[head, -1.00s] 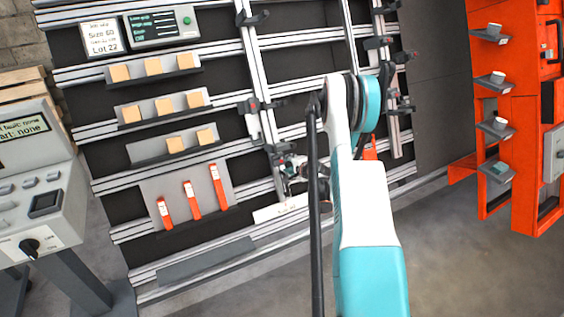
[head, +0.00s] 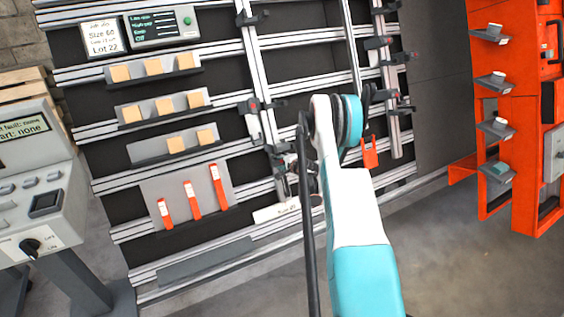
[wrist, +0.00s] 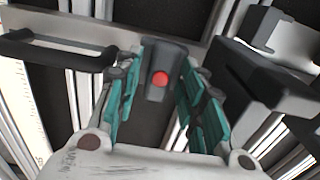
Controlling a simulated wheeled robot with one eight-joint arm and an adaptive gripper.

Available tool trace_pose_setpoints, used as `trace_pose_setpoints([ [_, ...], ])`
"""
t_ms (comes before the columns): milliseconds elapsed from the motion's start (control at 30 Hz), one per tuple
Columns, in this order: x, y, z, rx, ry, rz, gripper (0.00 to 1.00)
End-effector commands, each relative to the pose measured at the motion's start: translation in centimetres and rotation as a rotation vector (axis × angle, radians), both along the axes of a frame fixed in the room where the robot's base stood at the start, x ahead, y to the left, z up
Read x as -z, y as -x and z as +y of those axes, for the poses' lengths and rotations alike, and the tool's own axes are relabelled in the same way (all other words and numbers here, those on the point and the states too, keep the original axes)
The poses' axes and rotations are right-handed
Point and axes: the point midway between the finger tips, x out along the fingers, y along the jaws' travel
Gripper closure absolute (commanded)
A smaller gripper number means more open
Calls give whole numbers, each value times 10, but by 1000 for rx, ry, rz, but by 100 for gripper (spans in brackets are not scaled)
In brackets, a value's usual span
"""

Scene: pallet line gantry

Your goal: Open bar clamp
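In the wrist view, my gripper (wrist: 160,100) is open. Its two teal-padded fingers stand on either side of a dark grey clamp part with a red button (wrist: 161,78). Gaps show between this part and both fingers. In the head view, the bar clamp (head: 262,85) is an upright silver bar with dark jaws (head: 250,106) on the rail frame. My arm hides most of my gripper there, near the bar's lower end. A second clamp bar (head: 387,75) with dark jaws stands to the right.
A dark handle-like bar (wrist: 60,52) lies left of my fingers and a large dark block (wrist: 262,82) lies close on the right. In the head view, red-orange strips (head: 192,200) and shelves of tan blocks (head: 165,105) hang to the left. An orange rack (head: 510,120) stands right.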

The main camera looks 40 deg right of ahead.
Motion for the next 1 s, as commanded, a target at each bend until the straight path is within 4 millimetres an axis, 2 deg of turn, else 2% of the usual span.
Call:
trace_pose_setpoints([
  [33, 0, 0, 0, 0, 0, 0, 66],
  [100, 0, 0, 0, 0, 0, 0, 81],
  [200, 0, 0, 0, 0, 0, 0, 100],
  [467, 0, 0, 0, -28, 51, 12, 100],
  [1000, 0, 0, 0, -325, 591, 143, 100],
])
